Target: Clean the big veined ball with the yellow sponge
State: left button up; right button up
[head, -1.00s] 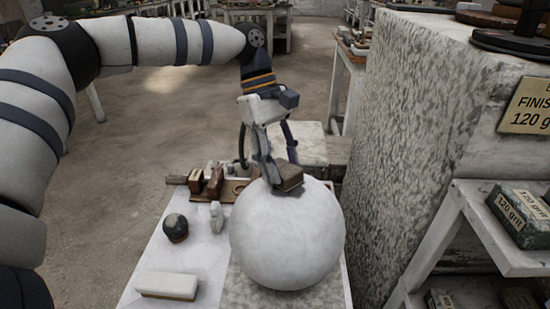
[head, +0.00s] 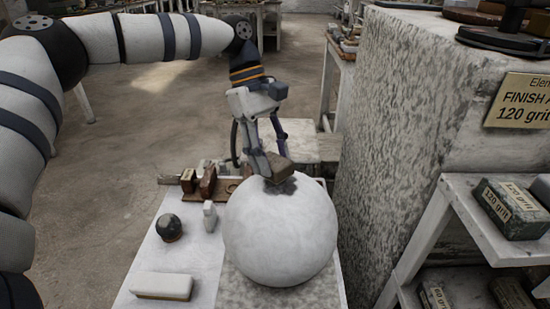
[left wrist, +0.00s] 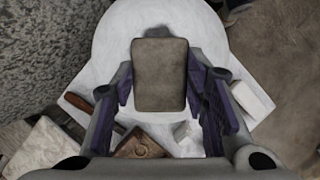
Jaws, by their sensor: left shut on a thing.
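The big ball (head: 280,240) is whitish with faint mottling and stands on the pale table. A dark grey patch (head: 289,188) shows on its top, beside the block. My left gripper (head: 268,165) is above the ball, shut on a soft-looking block (head: 277,168), brown-grey rather than yellow. The block is at the top of the ball and seems to touch it; the contact is hidden. In the left wrist view the block (left wrist: 160,75) sits between both fingers, with the ball (left wrist: 115,50) behind it. My right gripper is not in view.
A dark ball (head: 170,228), a small white piece (head: 210,216) and a cream block (head: 162,286) are on the table's left part. Brown wooden pieces (head: 207,181) are behind them. A speckled stone block (head: 400,130) and a shelf (head: 452,225) stand close on the right.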

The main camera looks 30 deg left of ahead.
pick_arm(q)
jog(key=d+y, duration=0.1)
jog(key=d+p, duration=0.1)
jog(key=s+d+r+y+p, duration=0.1)
jog(key=d, duration=0.1)
jog(key=shift+d+t+y, duration=0.1)
jog(key=shift+t+y, duration=0.2)
jog(key=shift+t, duration=0.1)
jog(key=shift+s+d+f+p, duration=0.1)
jog(key=shift+d+f+p, duration=0.1)
jog(key=shift+d+p, duration=0.15)
jog(key=shift+f, duration=0.3)
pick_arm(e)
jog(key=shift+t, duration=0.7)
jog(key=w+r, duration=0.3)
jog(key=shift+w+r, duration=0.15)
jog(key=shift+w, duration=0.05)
pick_arm(q)
jog(key=shift+a+f, duration=0.1)
jog(key=shift+f, duration=0.5)
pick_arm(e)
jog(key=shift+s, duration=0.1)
